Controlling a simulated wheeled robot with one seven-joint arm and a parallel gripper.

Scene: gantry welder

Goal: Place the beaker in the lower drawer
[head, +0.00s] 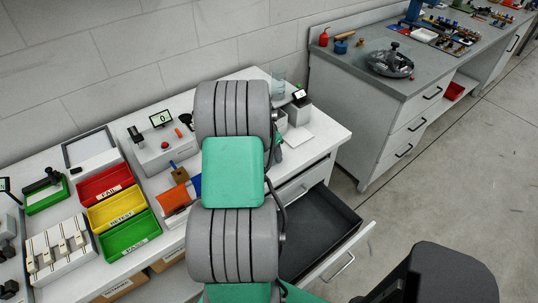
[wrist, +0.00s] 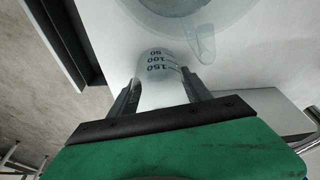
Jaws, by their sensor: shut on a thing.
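A clear beaker (wrist: 160,72) with dark volume marks shows in the wrist view. My gripper (wrist: 162,95) is shut on it, with one finger on each side. In the head view my own arm hides the gripper, and I cannot tell how high the beaker is held. The lower drawer (head: 312,222) is pulled out at the right front of the white bench, with a dark, empty-looking interior where visible. Its left part is behind my arm. The upper drawer (head: 300,186) above it looks shut.
Clear glassware (head: 278,84) stands at the bench's back right. A large clear round shape with a spout (wrist: 203,40) lies beyond the beaker in the wrist view. Red, yellow and green bins (head: 118,212) are at left.

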